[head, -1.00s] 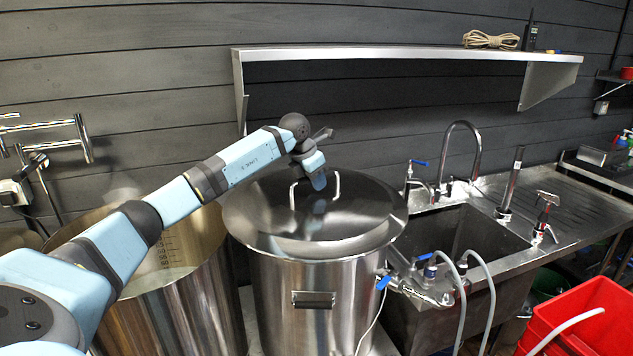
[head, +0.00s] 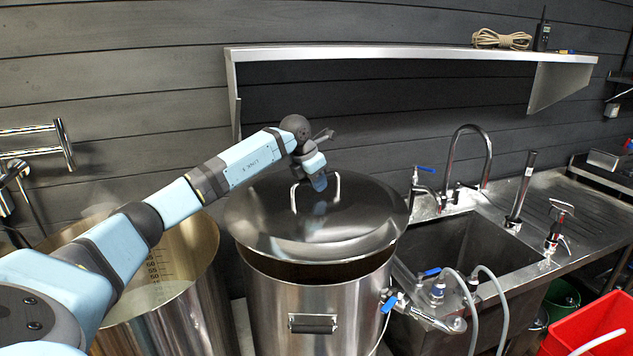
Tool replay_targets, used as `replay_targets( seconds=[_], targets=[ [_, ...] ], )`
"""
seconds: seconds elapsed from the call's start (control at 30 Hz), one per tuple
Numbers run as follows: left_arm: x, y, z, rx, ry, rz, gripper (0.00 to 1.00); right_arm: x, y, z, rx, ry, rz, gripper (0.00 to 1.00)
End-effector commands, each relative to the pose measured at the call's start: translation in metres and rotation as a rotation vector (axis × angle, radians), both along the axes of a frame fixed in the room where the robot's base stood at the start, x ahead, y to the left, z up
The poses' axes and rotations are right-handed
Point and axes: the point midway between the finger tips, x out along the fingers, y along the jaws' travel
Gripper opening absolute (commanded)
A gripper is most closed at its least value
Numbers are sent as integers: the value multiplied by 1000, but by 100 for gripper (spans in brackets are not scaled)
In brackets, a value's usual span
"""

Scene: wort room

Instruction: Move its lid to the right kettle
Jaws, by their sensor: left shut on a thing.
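The round steel lid (head: 275,225) is above the right kettle (head: 275,300), apart from it along the front, where a dark gap into the kettle shows. My left gripper (head: 318,185) is shut on the lid's loop handle (head: 338,190), with the lid hanging from it. The left kettle (head: 185,310) is open at the left, with a measuring scale on its inner wall, partly hidden by my left arm. My right gripper is not in view.
A steel sink (head: 470,255) with a tall tap (head: 487,150) stands right of the kettle. A valve (head: 390,302) with hoses is at the kettle's right side. A wall shelf (head: 400,54) runs behind and above. A red crate (head: 590,330) is at the lower right.

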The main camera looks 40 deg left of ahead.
Motion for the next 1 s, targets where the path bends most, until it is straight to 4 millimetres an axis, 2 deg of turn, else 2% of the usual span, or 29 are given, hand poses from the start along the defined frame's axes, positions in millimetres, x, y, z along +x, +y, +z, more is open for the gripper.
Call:
replay_targets(
  seconds=[0.53, 0.8, 1.0],
  targets=[
    [0, 0, -53, -1, -5, 0, 0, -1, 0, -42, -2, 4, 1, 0],
    [1, 0, -70, -1, -6, 1, 0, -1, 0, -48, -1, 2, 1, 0],
    [1, 0, -73, 0, -6, 0, 0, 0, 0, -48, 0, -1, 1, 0]
  ],
)
